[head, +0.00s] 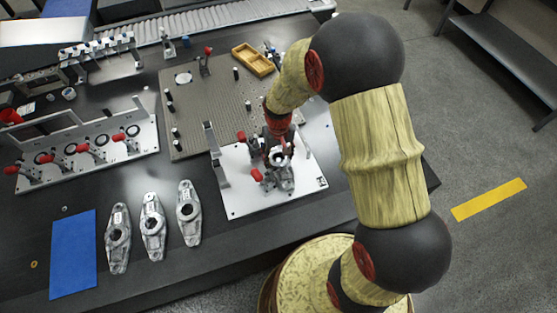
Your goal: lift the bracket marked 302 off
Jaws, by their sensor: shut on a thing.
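A grey metal bracket (284,181) is at the white fixture plate (238,204), with its round hub showing just below my gripper. Its number cannot be read, and its far part is hidden by my gripper. My gripper (277,153) points down over the plate and appears shut on the bracket near the hub; the fingertips are small and partly hidden. Whether the bracket touches the plate cannot be told. Red-handled clamps stand close by, one handle (256,175) left of the bracket and another (241,136) farther up left.
Three similar loose brackets (152,227) lie left on the dark table, beside a blue mat (73,254). A grey perforated plate (209,108) with pegs and a yellow tray (252,60) lies behind. An upright grey post (216,155) stands on the fixture's left side.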

